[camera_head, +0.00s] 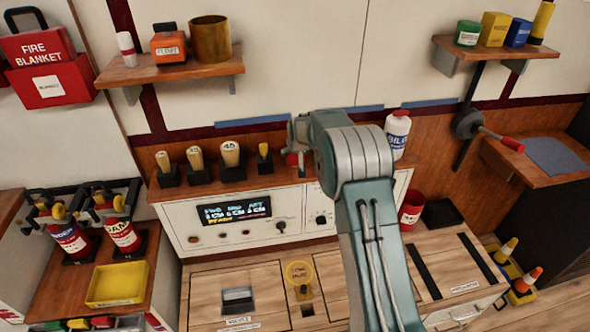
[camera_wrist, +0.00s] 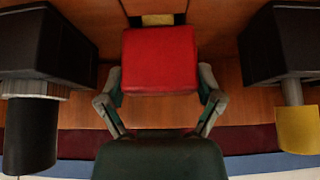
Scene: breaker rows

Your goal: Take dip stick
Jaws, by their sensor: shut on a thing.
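A red block-shaped handle (camera_wrist: 160,58) fills the middle of the wrist view. My gripper (camera_wrist: 160,80) is shut on it, one finger on each side. In the camera_head view a bit of red (camera_head: 291,159) shows at my gripper, above the back shelf. No label on it can be read, so I cannot tell for sure that it is the dip stick. My arm hides most of the gripper and the shelf behind it. Whether the handle is still seated in a holder cannot be told.
Several wooden-handled tools (camera_head: 196,158) and a yellow-handled one (camera_head: 263,150) stand in black holders to the left. Holders flank the handle closely in the wrist view. A white bottle (camera_head: 398,134) stands right of my arm. A control panel (camera_head: 238,215) lies below.

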